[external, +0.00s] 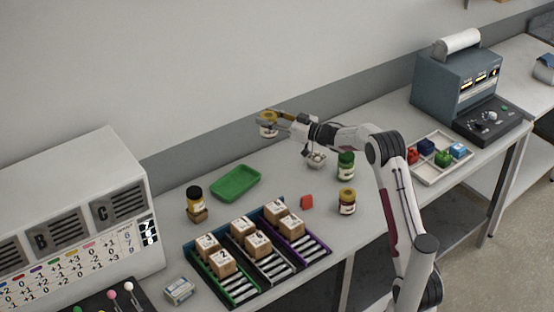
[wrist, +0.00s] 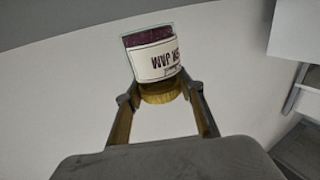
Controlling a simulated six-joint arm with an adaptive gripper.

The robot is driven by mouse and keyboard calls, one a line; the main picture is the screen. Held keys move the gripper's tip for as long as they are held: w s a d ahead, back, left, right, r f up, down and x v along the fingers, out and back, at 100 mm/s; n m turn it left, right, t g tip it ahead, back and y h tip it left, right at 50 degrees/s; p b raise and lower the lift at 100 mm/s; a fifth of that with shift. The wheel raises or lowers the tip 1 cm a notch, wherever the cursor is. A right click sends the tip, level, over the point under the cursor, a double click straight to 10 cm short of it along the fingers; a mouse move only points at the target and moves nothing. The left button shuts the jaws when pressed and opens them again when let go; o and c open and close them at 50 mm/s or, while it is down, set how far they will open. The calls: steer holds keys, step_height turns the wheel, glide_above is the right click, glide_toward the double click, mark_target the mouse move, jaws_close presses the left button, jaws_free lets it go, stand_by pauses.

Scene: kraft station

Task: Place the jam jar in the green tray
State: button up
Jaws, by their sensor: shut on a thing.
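The jam jar (wrist: 155,62) shows in the wrist view, with dark contents, a white label reading "JAM" upside down, and a gold lid. My gripper (wrist: 159,94) is shut on it at the lid end. In the external view my gripper (external: 272,120) holds the jar (external: 268,131) in the air over the back of the table, above and to the right of the green tray. The green tray (external: 235,183) lies flat on the table and looks empty. The tray is not in the wrist view.
A dark-lidded jar (external: 194,196) stands on a wooden block left of the tray. A green-lidded jar (external: 346,165), another jar (external: 347,202) and a small bowl (external: 316,160) stand to the right. Racks of wooden blocks (external: 257,243) lie in front.

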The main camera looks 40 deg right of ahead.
steer(key=w+a, duration=0.4)
steer(key=a, duration=0.3)
steer(key=shift+h, duration=0.3)
steer(key=f, duration=0.5)
steer(key=shift+s+d+f, duration=0.1)
steer(key=shift+s+f, duration=0.05)
steer(key=shift+s, duration=0.15)
steer(key=shift+f, duration=0.1)
step_height(320, 180, down, 6)
steer(key=shift+f, duration=0.1)
steer(key=shift+f, duration=1.8)
steer(key=shift+f, duration=0.6)
